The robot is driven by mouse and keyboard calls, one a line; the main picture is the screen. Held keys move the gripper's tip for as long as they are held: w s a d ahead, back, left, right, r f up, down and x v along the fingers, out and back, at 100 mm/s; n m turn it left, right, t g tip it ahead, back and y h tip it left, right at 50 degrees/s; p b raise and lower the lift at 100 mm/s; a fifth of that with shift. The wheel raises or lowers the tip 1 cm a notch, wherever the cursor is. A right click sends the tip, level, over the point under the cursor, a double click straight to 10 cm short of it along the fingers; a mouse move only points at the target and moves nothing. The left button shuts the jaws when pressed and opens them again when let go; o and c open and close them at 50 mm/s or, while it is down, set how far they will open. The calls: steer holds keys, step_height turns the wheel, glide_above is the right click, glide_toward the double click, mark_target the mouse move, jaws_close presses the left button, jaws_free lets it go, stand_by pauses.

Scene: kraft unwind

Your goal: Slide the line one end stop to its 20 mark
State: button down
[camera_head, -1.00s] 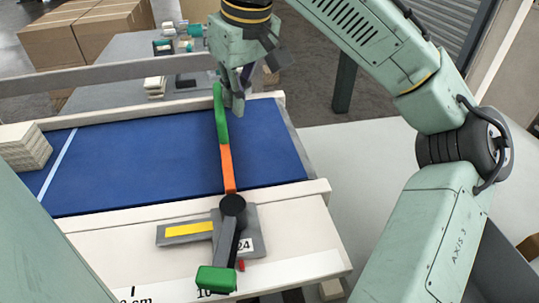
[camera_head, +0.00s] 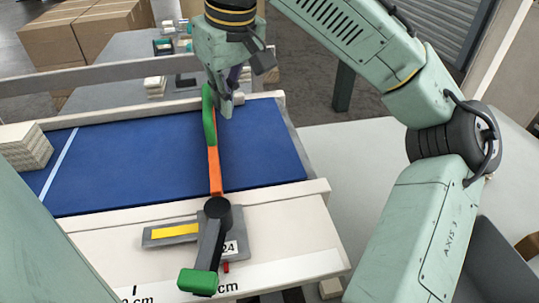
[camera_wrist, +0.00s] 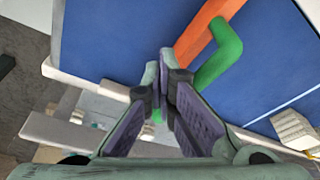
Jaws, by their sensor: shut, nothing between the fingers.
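The end stop is an orange bar (camera_head: 215,172) with a bent green end (camera_head: 208,117), lying across the blue belt. Its black pivot (camera_head: 217,211) sits on a grey carriage (camera_head: 184,236) on the near rail, and a green-tipped lever (camera_head: 197,281) points toward the scale. The lever hides part of the scale, and no 20 mark is readable. My gripper (camera_head: 226,108) is shut and empty, on the right side of the green end, touching or very close. In the wrist view the closed fingers (camera_wrist: 160,75) are beside the green end (camera_wrist: 222,55).
The printed scale (camera_head: 285,272) runs along the near rail's front edge.

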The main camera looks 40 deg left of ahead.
steer(key=shift+s+a+p, duration=0.3)
steer(key=shift+s+a, duration=1.55)
steer(key=shift+s, duration=0.25)
steer(key=shift+s+a+p, duration=0.25)
steer(key=shift+s+a, duration=1.6)
steer(key=shift+s, duration=0.2)
stand_by(1.3)
steer(key=shift+w+d, duration=0.7)
steer(key=shift+w, duration=0.1)
step_height(320, 180, up, 9)
stand_by(0.9)
stand_by(0.4)
